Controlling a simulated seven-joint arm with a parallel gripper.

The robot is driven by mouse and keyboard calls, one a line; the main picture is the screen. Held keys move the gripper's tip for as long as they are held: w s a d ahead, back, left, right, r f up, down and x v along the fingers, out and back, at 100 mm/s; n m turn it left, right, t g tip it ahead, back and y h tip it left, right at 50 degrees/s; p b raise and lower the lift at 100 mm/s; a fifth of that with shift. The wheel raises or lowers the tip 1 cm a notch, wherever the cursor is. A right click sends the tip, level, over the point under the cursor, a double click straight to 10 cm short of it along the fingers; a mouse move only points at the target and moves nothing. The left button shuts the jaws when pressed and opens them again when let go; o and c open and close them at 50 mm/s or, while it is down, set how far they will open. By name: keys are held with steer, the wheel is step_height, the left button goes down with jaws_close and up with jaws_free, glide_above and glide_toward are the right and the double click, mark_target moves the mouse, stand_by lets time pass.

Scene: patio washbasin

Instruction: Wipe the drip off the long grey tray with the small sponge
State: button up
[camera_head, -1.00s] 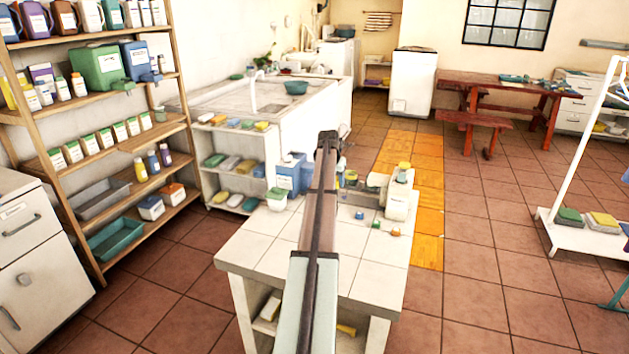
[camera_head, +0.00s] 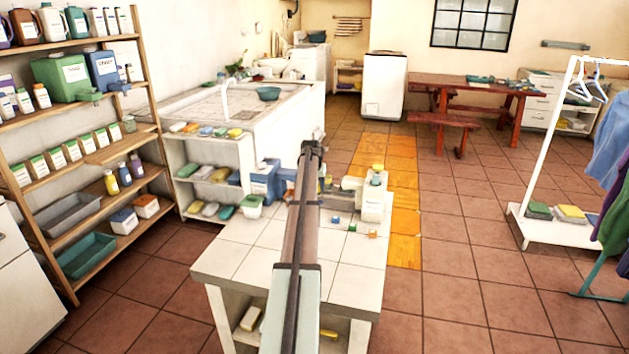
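A long grey tray (camera_head: 70,213) sits on a lower level of the wooden shelf at the left, above a teal tray (camera_head: 86,256). No drip can be made out on it. Several sponge-like blocks lie on the side shelves of the washbasin, among them a yellow one (camera_head: 235,133). Small blue, green and orange blocks (camera_head: 373,234) lie on the white tiled table. I cannot tell which is the small sponge. My arm reaches forward over the table. My gripper (camera_head: 312,149) is at its far end, small and dark, away from the grey tray; its fingers cannot be made out.
The tiled table (camera_head: 250,262) stands close in front, with blue and white containers at its back. The washbasin (camera_head: 180,102) is behind it to the left. Tiled floor (camera_head: 470,270) is clear at the right, before a white clothes rack (camera_head: 530,228).

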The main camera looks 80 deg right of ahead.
steer(key=shift+f, duration=2.35)
steer(key=shift+s+r, duration=0.15)
steer(key=shift+s, duration=0.4)
steer(key=shift+c, duration=0.4)
steer(key=shift+s, duration=1.5)
steer(key=shift+w, duration=1.95)
steer(key=shift+w+r, duration=0.1)
steer(key=shift+w, duration=0.05)
steer(key=shift+r, duration=4)
